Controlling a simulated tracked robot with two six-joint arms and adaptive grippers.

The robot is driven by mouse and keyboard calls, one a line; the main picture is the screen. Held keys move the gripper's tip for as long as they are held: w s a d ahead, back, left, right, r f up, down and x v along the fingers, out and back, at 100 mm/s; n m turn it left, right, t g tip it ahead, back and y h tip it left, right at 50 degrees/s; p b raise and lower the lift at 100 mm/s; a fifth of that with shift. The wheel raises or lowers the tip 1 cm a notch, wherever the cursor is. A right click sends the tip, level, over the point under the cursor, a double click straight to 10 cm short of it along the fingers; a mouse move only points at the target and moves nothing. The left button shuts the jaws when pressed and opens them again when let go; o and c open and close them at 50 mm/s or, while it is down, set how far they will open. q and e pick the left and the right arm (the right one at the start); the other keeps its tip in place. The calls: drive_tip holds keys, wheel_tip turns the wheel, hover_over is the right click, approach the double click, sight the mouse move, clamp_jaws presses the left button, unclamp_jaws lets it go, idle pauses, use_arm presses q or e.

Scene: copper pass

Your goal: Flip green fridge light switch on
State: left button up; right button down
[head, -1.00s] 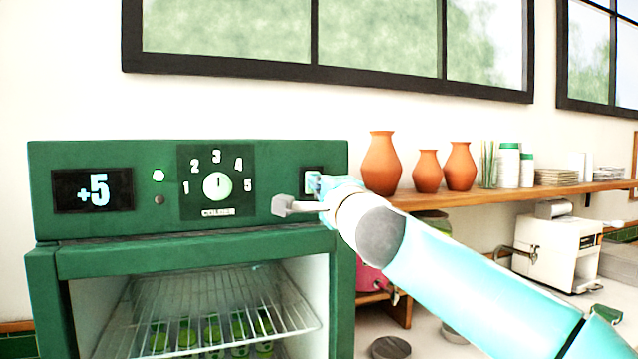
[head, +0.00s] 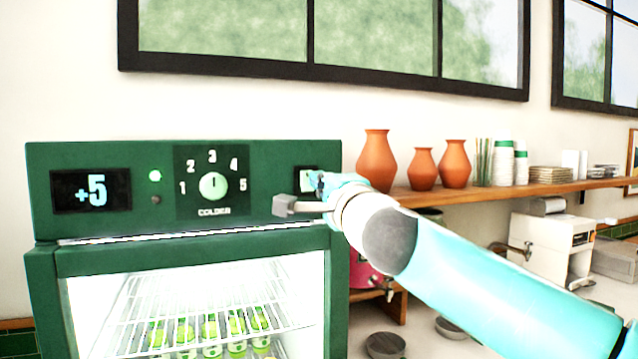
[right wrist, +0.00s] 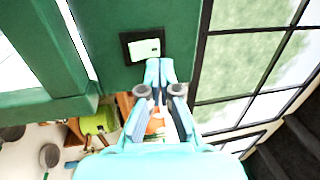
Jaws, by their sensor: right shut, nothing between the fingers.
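The green fridge (head: 100,218) stands at the left of the head view. Its inside is brightly lit, with several bottles (head: 210,335) below a wire rack. The light switch (head: 306,180) is at the right end of its front panel, partly hidden behind my right gripper (head: 318,184). In the right wrist view the switch (right wrist: 144,49) is a pale rocker in a dark frame. The fingertips of my right gripper (right wrist: 159,64) are together just below it, close to the panel; I cannot tell whether they touch it. The gripper is shut and empty. My left gripper is not in view.
The panel also has a "+5" display (head: 91,190) and a numbered dial (head: 213,186). A wooden shelf (head: 480,192) with orange vases (head: 376,160), cups and plates runs to the right of the fridge. A white machine (head: 550,248) stands below the shelf.

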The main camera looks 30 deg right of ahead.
drive_tip(key=s+a+r, duration=0.1)
drive_tip(key=s+a, duration=0.1)
drive_tip(key=s, duration=0.7)
drive_tip(key=shift+s+r, duration=0.15)
drive_tip(key=shift+r, duration=0.2)
drive_tip(key=shift+d, duration=0.1)
